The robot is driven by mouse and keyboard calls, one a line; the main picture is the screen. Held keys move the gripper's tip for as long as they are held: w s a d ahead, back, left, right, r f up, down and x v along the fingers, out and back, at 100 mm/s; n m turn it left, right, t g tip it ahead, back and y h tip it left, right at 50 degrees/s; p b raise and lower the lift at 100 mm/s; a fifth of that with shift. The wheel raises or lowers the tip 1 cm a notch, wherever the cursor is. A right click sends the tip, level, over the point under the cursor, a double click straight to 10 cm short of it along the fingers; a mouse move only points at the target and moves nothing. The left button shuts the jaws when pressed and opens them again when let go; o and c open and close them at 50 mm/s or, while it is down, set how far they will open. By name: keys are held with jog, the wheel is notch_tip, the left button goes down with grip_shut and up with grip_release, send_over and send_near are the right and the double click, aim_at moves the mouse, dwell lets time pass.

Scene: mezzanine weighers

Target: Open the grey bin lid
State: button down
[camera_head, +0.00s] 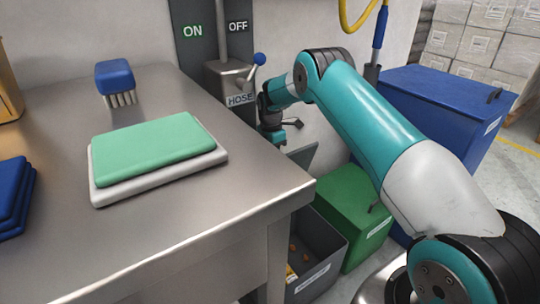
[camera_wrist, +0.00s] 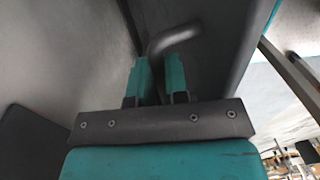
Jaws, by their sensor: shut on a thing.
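The grey bin (camera_head: 335,246) stands on the floor beside the steel table, with orange bits visible inside. Its grey lid (camera_head: 304,155) is raised steeply at the back, partly hidden by the table edge. In the wrist view the lid is a dark panel (camera_wrist: 225,45) with a bent dark handle (camera_wrist: 174,37). My gripper (camera_head: 277,136) is at the raised lid, beyond the table's far right edge. In the wrist view its teal fingers (camera_wrist: 159,75) are shut on the handle.
The steel table (camera_head: 230,215) holds a green pad (camera_head: 150,152) on a white slab, a blue brush (camera_head: 115,78) and blue trays (camera_head: 12,200). A shut green bin (camera_head: 350,205) and a blue bin (camera_head: 440,105) stand right of the grey bin. A hose lever (camera_head: 255,62) is on the wall.

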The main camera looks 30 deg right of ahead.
jog(key=shift+s+a+f, duration=0.15)
jog(key=shift+s+f, duration=0.05)
jog(key=shift+f, duration=0.15)
jog(key=c, duration=1.1)
grip_release()
jog(key=shift+w+r, duration=0.1)
jog(key=r+p, duration=0.4)
jog(key=r, duration=0.1)
jog(key=r+p, duration=0.2)
jog(key=r, duration=0.1)
jog(key=shift+w, duration=0.3)
